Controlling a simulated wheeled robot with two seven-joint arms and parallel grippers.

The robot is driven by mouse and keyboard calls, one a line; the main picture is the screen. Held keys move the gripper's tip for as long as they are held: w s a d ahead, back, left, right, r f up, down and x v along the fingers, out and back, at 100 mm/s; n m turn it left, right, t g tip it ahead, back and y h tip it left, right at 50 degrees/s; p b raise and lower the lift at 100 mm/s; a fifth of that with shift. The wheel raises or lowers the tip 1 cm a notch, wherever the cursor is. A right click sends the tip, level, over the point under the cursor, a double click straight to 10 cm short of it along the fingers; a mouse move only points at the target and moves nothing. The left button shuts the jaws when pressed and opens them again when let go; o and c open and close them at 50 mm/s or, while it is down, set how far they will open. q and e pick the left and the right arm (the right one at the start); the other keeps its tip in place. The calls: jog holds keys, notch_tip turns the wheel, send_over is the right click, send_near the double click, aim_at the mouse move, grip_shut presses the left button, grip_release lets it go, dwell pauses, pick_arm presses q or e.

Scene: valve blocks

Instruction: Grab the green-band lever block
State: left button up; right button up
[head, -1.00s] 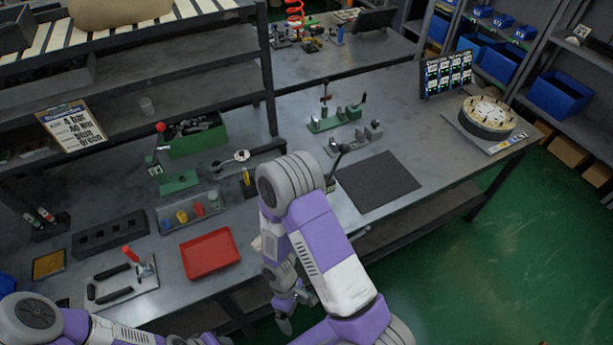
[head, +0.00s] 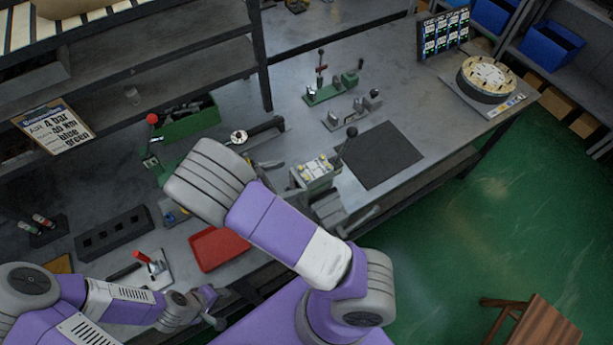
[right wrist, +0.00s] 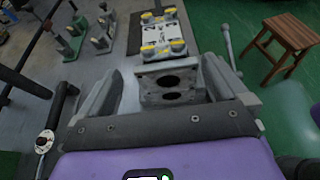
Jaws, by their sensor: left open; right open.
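A grey block with yellow-capped corners and a pale top (head: 315,172) stands near the bench's front edge in the head view. A black-knobbed lever (head: 351,132) rises beside it. I cannot make out a green band on either. The block also shows in the right wrist view (right wrist: 163,38), beyond a grey part with two dark holes (right wrist: 168,84). My right gripper (head: 335,208) is open just in front of the block; its spread fingers (right wrist: 162,90) flank the holed part. I cannot tell whether they touch it. My left gripper (head: 213,308) is open and empty below the red tray.
A red tray (head: 220,248), a black socketed block (head: 112,234) and a red-knobbed lever on a green base (head: 152,122) lie left. A dark mat (head: 382,156) lies right of the lever. Green-based (head: 330,92) and grey-based fixtures (head: 352,108) stand behind. A wooden stool (head: 540,325) stands on the floor.

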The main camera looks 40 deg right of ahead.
aim_at(300, 178)
jog(key=shift+s+d+f, duration=0.25)
jog(key=shift+f, duration=0.2)
jog(key=x, duration=0.7)
jog(key=c, duration=1.7)
